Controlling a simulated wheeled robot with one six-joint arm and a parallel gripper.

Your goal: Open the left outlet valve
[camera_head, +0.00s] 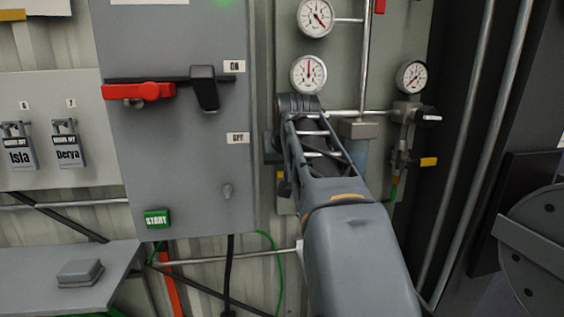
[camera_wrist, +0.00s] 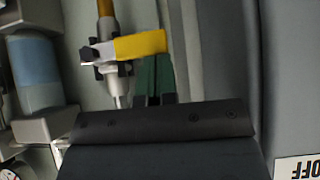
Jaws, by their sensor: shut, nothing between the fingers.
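The left outlet valve's yellow handle (camera_wrist: 140,44) is large in the wrist view, where the picture is upside down. The handle lies across its upright pipe (camera_wrist: 106,28), with a pale hub at the pipe. My gripper (camera_wrist: 154,62) is shut and empty, its dark green fingers close by the handle's free end. I cannot tell whether they touch it. In the head view my arm hides the gripper's fingers and most of this valve; a small yellow bit (camera_head: 281,175) shows at the arm's left edge.
A similar right-hand valve (camera_head: 428,161) has a yellow handle. Gauges (camera_head: 308,74) and pipes sit above my arm. A blue-sided cylinder (camera_wrist: 34,72) is near the valve.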

